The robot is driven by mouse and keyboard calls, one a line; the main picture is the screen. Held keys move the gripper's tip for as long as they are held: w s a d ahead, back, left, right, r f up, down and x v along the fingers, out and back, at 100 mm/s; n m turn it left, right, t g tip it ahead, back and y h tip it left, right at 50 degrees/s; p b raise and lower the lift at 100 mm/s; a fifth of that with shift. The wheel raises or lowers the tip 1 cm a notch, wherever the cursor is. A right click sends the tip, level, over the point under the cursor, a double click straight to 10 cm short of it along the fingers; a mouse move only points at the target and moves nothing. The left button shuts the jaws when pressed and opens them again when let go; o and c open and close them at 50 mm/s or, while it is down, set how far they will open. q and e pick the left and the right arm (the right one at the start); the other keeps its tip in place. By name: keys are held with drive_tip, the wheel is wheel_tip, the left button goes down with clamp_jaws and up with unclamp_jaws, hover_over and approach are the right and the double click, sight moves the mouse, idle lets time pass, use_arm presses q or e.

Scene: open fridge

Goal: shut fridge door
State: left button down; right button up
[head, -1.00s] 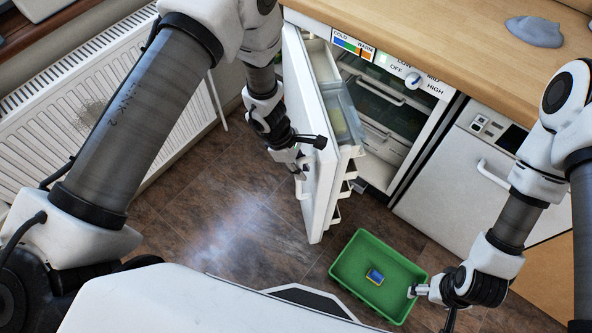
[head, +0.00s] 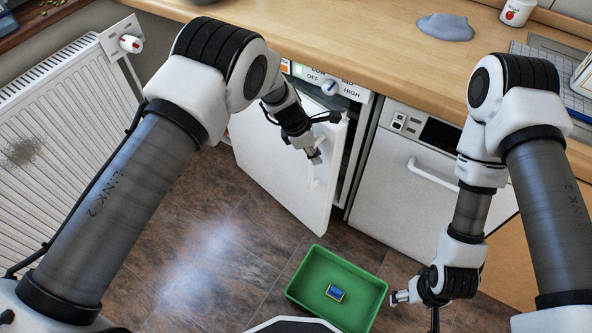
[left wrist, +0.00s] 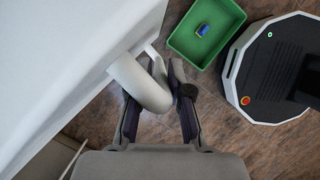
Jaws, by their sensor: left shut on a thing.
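The white fridge door (head: 265,160) stands slightly open in the head view, with a narrow dark gap along its right edge. Its inside is mostly hidden. My left gripper (head: 314,156) is at the door's front near its right edge, shut on the white door handle (head: 316,182). In the left wrist view the thick, curved handle (left wrist: 138,82) passes between the fingers of the left gripper (left wrist: 160,92), beside the white door (left wrist: 60,60). My right gripper (head: 401,297) hangs low at the right, away from the door; its fingers are too small to read.
A green crate (head: 301,290) with a small blue-and-yellow item (head: 335,293) stands on the floor in front of the door, apart from it. A dishwasher (head: 395,170) is to the right. A radiator (head: 55,150) stands at the left. The wooden worktop (head: 350,45) runs above.

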sight(327, 141)
use_arm(q)
drive_tip(key=w+d+b, duration=0.1)
drive_tip(key=w+d, duration=0.1)
drive_tip(key=w, duration=0.1)
drive_tip(key=shift+d+b, duration=0.35)
drive_tip(key=shift+b, duration=0.05)
drive_tip(key=shift+w+d+r+b, duration=0.15)
drive_tip(key=shift+w+d+b, duration=0.15)
drive_tip(key=shift+w+d, duration=0.25)
drive_tip(key=shift+a, duration=0.15)
drive_tip(key=c, duration=1.2)
unclamp_jaws()
drive_tip(key=shift+w, duration=0.1)
drive_tip(key=shift+a, duration=0.15)
drive_tip(key=shift+r, duration=0.15)
drive_tip(key=v, duration=1.1)
drive_tip(key=shift+a+r, duration=0.2)
